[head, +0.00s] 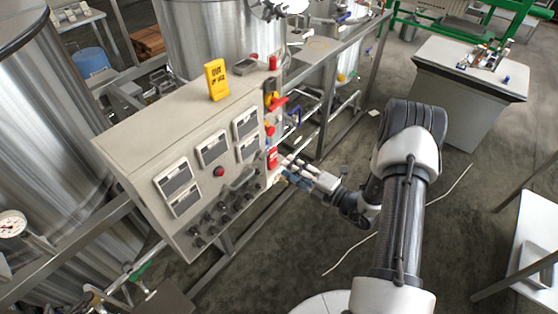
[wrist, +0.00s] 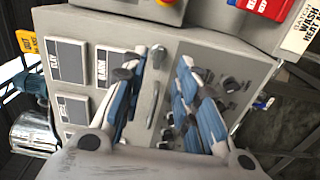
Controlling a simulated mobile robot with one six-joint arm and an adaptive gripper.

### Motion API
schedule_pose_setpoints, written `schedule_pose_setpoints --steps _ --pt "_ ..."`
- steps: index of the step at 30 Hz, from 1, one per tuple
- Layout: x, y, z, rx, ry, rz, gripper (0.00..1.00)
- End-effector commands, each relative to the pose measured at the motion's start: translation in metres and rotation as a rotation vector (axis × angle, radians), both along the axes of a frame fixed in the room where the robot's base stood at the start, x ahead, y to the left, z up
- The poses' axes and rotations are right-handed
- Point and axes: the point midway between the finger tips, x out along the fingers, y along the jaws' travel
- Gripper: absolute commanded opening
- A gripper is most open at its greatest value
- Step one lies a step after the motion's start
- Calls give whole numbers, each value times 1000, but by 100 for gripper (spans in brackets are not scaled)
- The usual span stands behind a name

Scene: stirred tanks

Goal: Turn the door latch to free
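The grey control cabinet (head: 150,120) has a front panel with meters, knobs and a slim grey upright handle (wrist: 153,105), which looks like the door latch. In the wrist view this handle shows between my gripper's two fingers, behind them. In the head view the latch cannot be made out clearly. My gripper (head: 288,170) is at the right end of the cabinet front. In the wrist view my gripper (wrist: 172,57) is open, with blue-sided fingers apart and nothing seen held. Whether a finger touches the panel cannot be told.
Several black knobs (head: 222,208) line the panel's lower part. A red box (head: 272,158) and a red-handled switch (head: 275,104) are on the cabinet's right end. A yellow sign (head: 216,80) stands on top. Steel tanks (head: 210,35) stand behind. Floor to the right is mostly clear.

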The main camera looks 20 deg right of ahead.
Motion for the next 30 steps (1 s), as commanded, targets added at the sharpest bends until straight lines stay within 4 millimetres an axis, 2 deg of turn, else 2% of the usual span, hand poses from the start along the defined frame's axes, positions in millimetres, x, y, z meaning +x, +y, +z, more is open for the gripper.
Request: schedule_pose_setpoints --steps 3,9,26,30 --pt "-17 -14 0 0 0 -4 28" --pt "-32 -24 0 -1 -1 -1 28" --pt "-34 -24 0 -2 -2 3 28" --pt "-34 -9 18 -70 -48 73 28"
